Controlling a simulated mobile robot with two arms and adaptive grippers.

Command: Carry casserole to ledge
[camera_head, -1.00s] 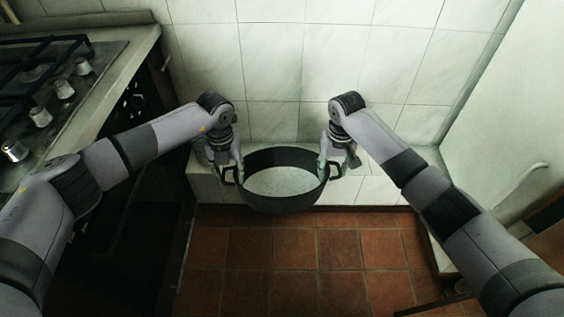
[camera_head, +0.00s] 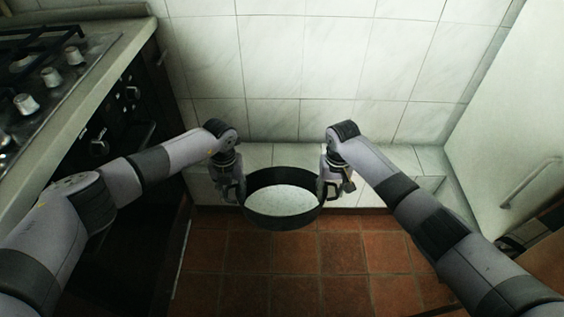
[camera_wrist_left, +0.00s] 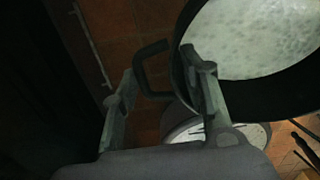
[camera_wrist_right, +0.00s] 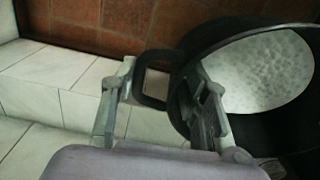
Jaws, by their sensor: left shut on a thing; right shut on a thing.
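The casserole (camera_head: 283,222) is a dark round pot with a pale speckled inside. It hangs level in front of the white tiled ledge (camera_head: 258,155), overlapping its front edge in the head view. My left gripper (camera_head: 236,192) is shut on its left handle (camera_wrist_left: 140,73), which shows as a dark loop between the fingers in the left wrist view. My right gripper (camera_head: 327,188) is shut on the opposite handle (camera_wrist_right: 146,78), seen between the fingers in the right wrist view. The ledge top behind the pot looks bare.
A stove (camera_head: 45,95) with knobs and a dark oven front stands at the left. A white panel (camera_head: 500,140) with a handle stands at the right. A tiled wall (camera_head: 300,60) rises behind the ledge. The terracotta floor (camera_head: 290,270) below is clear.

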